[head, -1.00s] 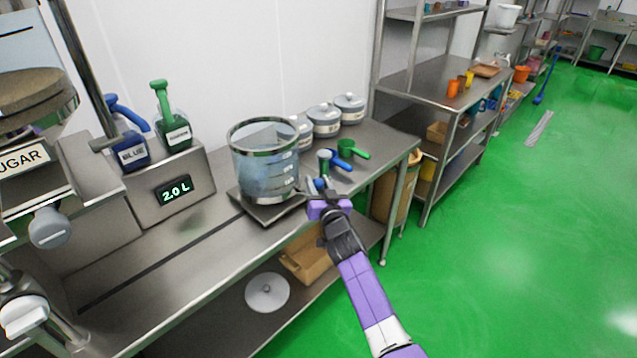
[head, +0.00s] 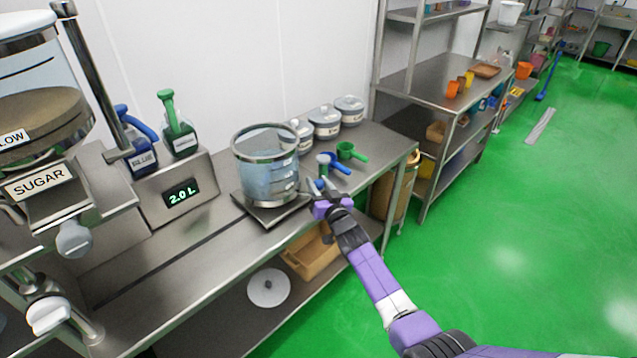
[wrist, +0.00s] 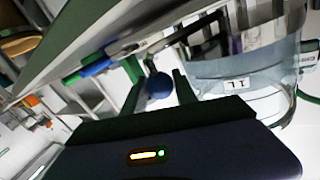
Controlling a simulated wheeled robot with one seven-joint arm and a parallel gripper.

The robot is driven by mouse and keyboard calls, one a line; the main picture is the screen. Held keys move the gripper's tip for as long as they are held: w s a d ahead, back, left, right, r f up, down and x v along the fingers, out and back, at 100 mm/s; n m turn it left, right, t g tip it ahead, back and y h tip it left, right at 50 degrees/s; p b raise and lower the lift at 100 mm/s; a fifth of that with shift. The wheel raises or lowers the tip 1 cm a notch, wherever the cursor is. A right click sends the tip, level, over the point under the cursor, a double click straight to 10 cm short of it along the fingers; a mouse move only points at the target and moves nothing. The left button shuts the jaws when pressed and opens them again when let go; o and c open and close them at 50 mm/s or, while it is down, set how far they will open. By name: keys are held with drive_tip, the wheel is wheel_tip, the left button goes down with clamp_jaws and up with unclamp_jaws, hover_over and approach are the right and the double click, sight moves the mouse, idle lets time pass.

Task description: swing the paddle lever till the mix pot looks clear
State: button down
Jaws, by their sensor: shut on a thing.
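The mix pot (head: 266,178) is a clear, marked vessel with a metal rim on a dark plate at the bench's front edge. It holds a pale blue liquid; I cannot tell how evenly mixed it is. My gripper (head: 322,191) is at the pot's right side, reaching in from the front. In the wrist view my gripper (wrist: 158,92) has its two fingers around a round blue knob (wrist: 159,86), which I take as the paddle lever's end. The rest of the lever and the paddle are mostly hidden. The pot (wrist: 235,85) shows close beside the fingers.
The sugar dispenser (head: 45,178) is at far left. Green (head: 350,151) and blue (head: 335,163) scoops and several lidded tins (head: 325,122) lie close behind my gripper.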

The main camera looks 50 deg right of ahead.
sight(321, 188)
idle(0.3)
drive_tip(key=c, duration=1)
unclamp_jaws()
drive_tip(key=shift+s, duration=0.1)
drive_tip(key=p+v, duration=0.2)
drive_tip(key=v, duration=0.4)
drive_tip(key=shift+s+r, duration=0.1)
drive_tip(key=shift+s, duration=0.15)
drive_tip(key=shift+s+a+p, duration=0.35)
drive_tip(key=shift+s+a, duration=0.05)
drive_tip(key=shift+s, duration=0.1)
